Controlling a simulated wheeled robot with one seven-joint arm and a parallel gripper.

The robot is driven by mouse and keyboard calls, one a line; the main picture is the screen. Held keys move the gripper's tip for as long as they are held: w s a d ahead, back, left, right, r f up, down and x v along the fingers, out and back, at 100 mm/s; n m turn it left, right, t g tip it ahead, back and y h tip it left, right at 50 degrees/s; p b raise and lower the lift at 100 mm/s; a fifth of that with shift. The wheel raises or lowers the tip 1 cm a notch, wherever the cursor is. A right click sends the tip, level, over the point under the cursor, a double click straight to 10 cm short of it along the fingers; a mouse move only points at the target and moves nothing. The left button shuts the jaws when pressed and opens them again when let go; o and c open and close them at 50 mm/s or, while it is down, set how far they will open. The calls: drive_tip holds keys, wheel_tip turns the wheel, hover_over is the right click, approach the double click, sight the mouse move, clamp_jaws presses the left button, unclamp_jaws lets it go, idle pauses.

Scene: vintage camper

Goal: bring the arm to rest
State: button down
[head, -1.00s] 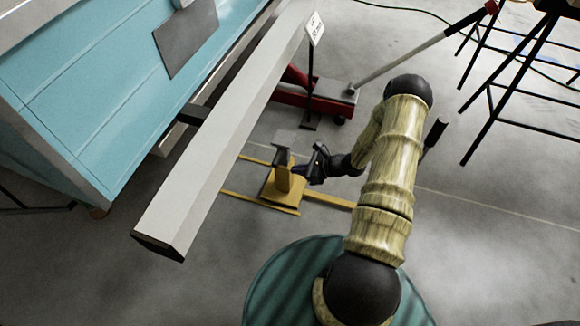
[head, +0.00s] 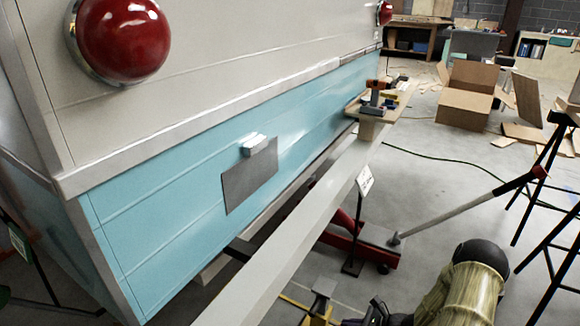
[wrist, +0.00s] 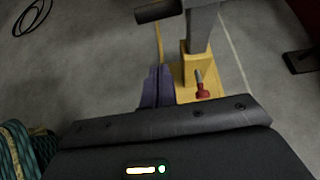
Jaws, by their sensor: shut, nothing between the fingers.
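My gripper (head: 376,308) shows only in part at the bottom edge of the head view, beside the top of a yellow stand (head: 318,318). My arm, with pale ribbed links and a black joint, enters at the bottom right; most of it is out of frame. In the wrist view the closed fingers (wrist: 157,88) are dark and narrow, with nothing held. The yellow stand (wrist: 190,70) with its grey post and red-handled pin is just beyond them.
The blue and cream camper (head: 170,210) fills the left, with a long grey beam (head: 290,240) along it. A red floor jack (head: 350,235) with a long handle stands beyond. Black trestle legs (head: 540,190) are at right. Open concrete floor lies between, with cardboard boxes (head: 470,95) behind.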

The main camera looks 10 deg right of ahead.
drive_tip(key=s+a+r+n+g+h+p, duration=0.1)
drive_tip(key=s+a+r+n+h+p, duration=0.3)
drive_tip(key=r+n, duration=0.6)
drive_tip(key=s+a+r+n+g+h+b, duration=0.15)
drive_tip(key=s+r+n, duration=0.5)
drive_tip(key=r, duration=0.65)
drive_tip(key=s+a+r+n+g+h+p, duration=0.2)
drive_tip(key=s+a+r+n+h+p, duration=0.15)
drive_tip(key=r+n, duration=0.7)
wheel_tip(320, 180, up, 40)
drive_tip(key=m+p, duration=0.2)
drive_tip(key=p, duration=3.5)
drive_tip(key=shift+s+a+f+h, duration=0.15)
drive_tip(key=shift+s+f+h, duration=0.05)
drive_tip(key=shift+s+h, duration=0.1)
drive_tip(key=shift+w+t, duration=0.1)
drive_tip(key=shift+t, duration=0.15)
